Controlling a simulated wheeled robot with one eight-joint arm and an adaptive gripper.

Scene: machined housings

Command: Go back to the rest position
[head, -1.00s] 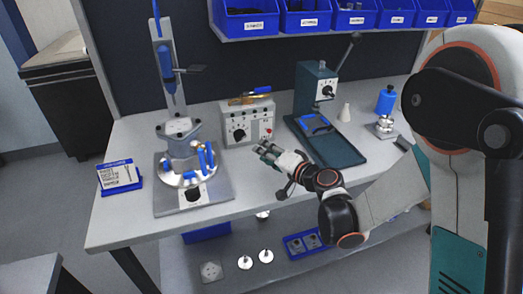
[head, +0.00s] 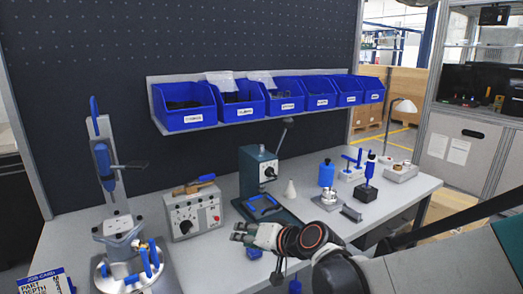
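My gripper (head: 238,232) is over the front part of the grey workbench (head: 205,262), in front of the green press. Its fingers point left, toward the grey control box. Nothing shows between the fingertips, but they are too small to tell whether they are open or shut. My arm reaches in from the lower right.
A clamping fixture (head: 125,250) stands at left, with a control box (head: 194,210) beside it. The green press (head: 258,172) is behind my gripper. A blue bottle (head: 326,173) and small fixtures stand at right. Blue bins (head: 185,106) hang above. A small blue part (head: 254,252) shows below the gripper.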

